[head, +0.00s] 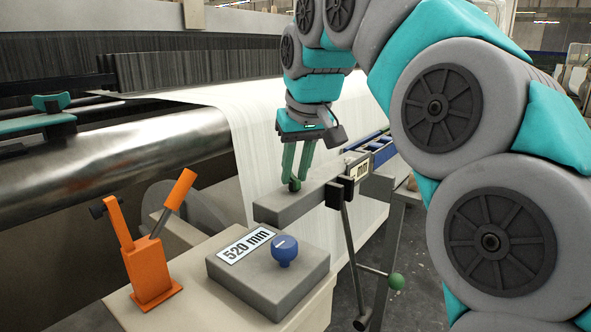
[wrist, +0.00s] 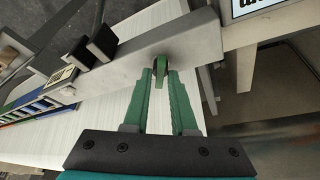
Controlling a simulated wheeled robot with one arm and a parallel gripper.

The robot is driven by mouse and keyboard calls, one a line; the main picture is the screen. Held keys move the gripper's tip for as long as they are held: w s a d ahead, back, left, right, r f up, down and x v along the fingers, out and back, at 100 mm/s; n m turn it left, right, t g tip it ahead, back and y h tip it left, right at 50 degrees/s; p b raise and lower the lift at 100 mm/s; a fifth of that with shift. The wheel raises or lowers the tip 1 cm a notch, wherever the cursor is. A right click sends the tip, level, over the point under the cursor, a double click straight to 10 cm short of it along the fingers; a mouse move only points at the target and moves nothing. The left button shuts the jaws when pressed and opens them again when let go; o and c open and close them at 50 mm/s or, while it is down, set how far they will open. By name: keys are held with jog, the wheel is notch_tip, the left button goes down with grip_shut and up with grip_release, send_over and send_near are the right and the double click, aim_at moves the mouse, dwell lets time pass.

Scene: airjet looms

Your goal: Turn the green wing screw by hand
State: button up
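The green wing screw (head: 295,184) is a small dark green knob on the top of a grey bar (head: 283,206). In the wrist view the wing screw (wrist: 160,64) shows just beyond my fingertips, partly hidden by them. My gripper (head: 296,175) points down at it, its green fingers apart with a visible gap. In the wrist view my gripper (wrist: 164,72) has one fingertip on each side of the screw's near end. I cannot tell whether either finger touches it.
A blue knob (head: 285,250) and a "520 mm" label (head: 246,246) are on a grey block. An orange lever unit (head: 152,265) stands left.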

grip_shut()
jog(key=shift+m, duration=0.3)
jog(key=m+h+b, duration=0.1)
jog(key=m, duration=0.2)
jog(key=shift+a+m+h, duration=0.1)
jog(key=shift+m+h, duration=0.2)
jog(key=m+h, duration=0.1)
jog(key=m, duration=0.1)
jog(key=shift+a+m, duration=0.1)
jog(key=shift+m, duration=0.3)
jog(key=shift+a+m+h, duration=0.2)
jog(key=shift+m+h, duration=0.2)
jog(key=shift+m, duration=0.7)
jog(key=shift+m+p, duration=0.35)
jog(key=shift+m, duration=0.25)
jog(key=shift+m+h, duration=0.4)
